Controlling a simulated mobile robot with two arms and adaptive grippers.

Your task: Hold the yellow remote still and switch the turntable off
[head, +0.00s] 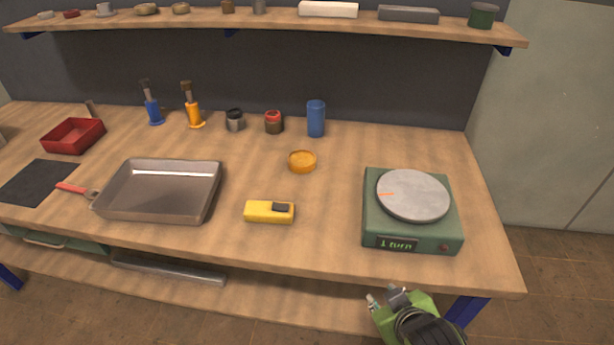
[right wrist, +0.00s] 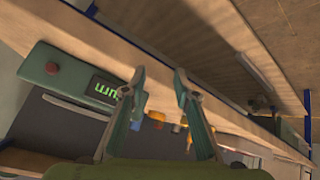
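The yellow remote (head: 262,212) lies flat on the bench, a dark patch at its right end. The turntable (head: 373,222) is a green box with a round grey platter (head: 414,197) carrying an orange mark. Its front display reads "1 turn", with a small red button (head: 445,248) to the right. My right gripper (head: 384,298) is open and empty, in front of the bench edge and below the turntable's front. In the right wrist view the gripper (right wrist: 160,76) shows its fingers apart, with the turntable's front and red button (right wrist: 52,68) to the left. My left gripper is not in view.
A metal tray (head: 160,213) stands left of the remote, and an orange round dish (head: 302,162) behind it. A blue cup (head: 316,118) and small jars stand at the back. The bench between remote and turntable is clear. A shelf (head: 270,22) runs above.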

